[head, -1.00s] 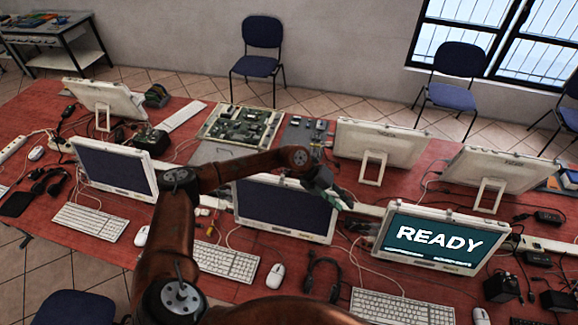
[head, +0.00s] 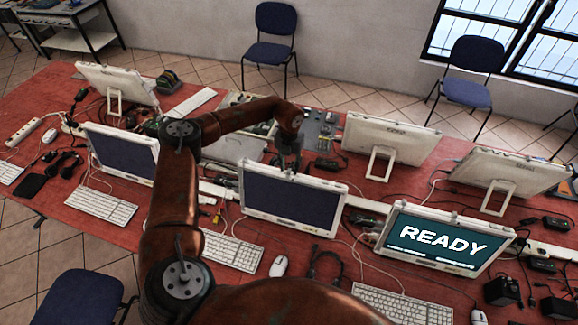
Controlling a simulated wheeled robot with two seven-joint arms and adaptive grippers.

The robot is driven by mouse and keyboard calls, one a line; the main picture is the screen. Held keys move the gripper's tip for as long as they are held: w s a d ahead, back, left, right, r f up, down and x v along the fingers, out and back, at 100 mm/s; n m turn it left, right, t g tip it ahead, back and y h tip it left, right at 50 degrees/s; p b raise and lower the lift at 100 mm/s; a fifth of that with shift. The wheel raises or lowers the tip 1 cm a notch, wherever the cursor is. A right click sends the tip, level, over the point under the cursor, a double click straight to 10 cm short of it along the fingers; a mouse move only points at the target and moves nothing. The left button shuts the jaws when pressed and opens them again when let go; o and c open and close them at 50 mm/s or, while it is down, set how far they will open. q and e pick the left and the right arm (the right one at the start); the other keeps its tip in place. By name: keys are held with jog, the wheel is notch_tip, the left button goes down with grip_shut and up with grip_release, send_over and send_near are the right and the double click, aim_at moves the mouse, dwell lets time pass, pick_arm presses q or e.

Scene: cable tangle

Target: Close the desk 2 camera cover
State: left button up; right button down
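The middle front monitor (head: 290,198), white-framed with a dark screen, stands between a dark-screened monitor (head: 122,154) on the left and one reading READY (head: 443,240) on the right. No desk number is readable. My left gripper (head: 289,167) points down at the middle of its top edge; whether it touches cannot be told. Its fingers are too small and dark to tell open from shut. A camera cover on that edge is too small to make out, and the gripper partly hides the spot. My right gripper is out of view.
More monitors (head: 390,138) stand behind, facing away. Keyboards (head: 232,250), a mouse (head: 279,265), headphones (head: 326,262) and loose cables lie on the red table (head: 120,232). An open case of electronics sits behind my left arm.

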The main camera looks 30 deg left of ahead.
pick_arm(q)
jog(key=shift+f, duration=0.4)
jog(key=shift+s, duration=0.1)
jog(key=shift+c, duration=0.4)
grip_shut()
